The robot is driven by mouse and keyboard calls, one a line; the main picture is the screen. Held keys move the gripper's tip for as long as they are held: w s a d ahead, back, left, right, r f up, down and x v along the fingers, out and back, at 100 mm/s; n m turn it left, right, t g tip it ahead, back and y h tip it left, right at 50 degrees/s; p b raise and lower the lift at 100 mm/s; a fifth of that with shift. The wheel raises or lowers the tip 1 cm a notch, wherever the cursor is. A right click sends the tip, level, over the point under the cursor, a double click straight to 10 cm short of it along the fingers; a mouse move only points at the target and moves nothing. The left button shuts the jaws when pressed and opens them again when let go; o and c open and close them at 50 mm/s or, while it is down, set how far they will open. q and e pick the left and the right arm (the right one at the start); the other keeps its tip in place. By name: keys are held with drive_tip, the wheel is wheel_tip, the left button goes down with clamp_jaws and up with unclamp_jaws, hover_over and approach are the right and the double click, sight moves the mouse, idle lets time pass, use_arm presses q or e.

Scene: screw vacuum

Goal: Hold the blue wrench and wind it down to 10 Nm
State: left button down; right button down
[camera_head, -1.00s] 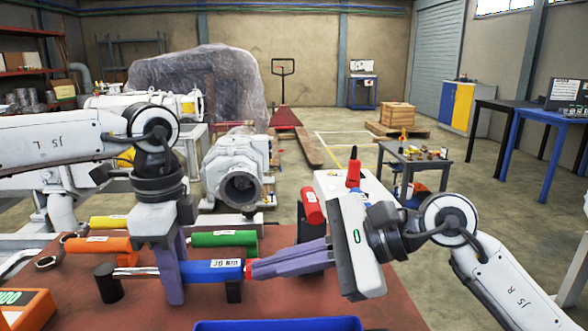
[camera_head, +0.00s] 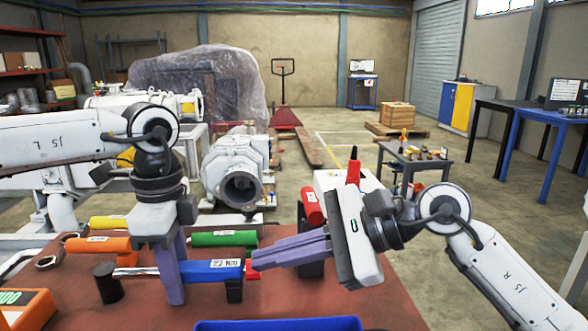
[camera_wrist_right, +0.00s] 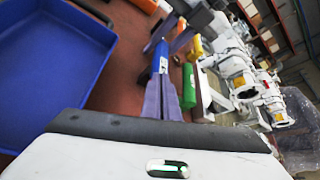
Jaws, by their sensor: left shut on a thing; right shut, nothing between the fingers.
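The blue wrench (camera_head: 208,270) lies level over the red-brown table, with its metal shaft to the left and a red end cap (camera_head: 251,270) at the right. Its label seems to read about 22 Nm; the print is small. My left gripper (camera_head: 174,285) points down and is shut on the blue wrench near the shaft. My right gripper (camera_head: 257,261) lies nearly level with its purple fingertips right at the red end cap; it is shut with nothing between the fingers. I cannot tell whether they touch the cap. The blue wrench also shows in the right wrist view (camera_wrist_right: 160,60).
Green (camera_head: 222,239), orange (camera_head: 98,245) and yellow (camera_head: 108,223) handled wrenches lie behind. A red handle (camera_head: 312,208) stands near my right gripper. A blue tray (camera_head: 280,324) is at the front edge, and an orange box (camera_head: 25,308) with a display is front left.

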use_arm(q)
drive_tip(key=shift+d+r, duration=0.15)
use_arm(e)
drive_tip(key=shift+w, duration=0.6)
drive_tip(key=shift+d+r, duration=0.1)
drive_tip(key=shift+r, duration=0.3)
drive_tip(key=shift+w+d+r, duration=0.1)
drive_tip(key=shift+d, duration=1.35)
drive_tip(key=shift+w+d+r, duration=0.1)
drive_tip(key=shift+d, duration=1.35)
drive_tip(key=shift+s+f, duration=0.15)
drive_tip(key=shift+s+d+f, duration=0.25)
drive_tip(key=shift+s+f, duration=0.1)
drive_tip(key=shift+s, duration=0.1)
drive_tip(key=shift+s+d+f, duration=0.25)
drive_tip(key=shift+s+f, duration=0.05)
drive_tip(key=shift+s, duration=0.15)
drive_tip(key=shift+s+a, duration=0.15)
drive_tip(key=shift+a, duration=1.6)
drive_tip(key=shift+s+a, duration=0.15)
drive_tip(key=shift+a, duration=1.55)
drive_tip(key=shift+w+f, duration=0.15)
drive_tip(key=shift+w, duration=0.05)
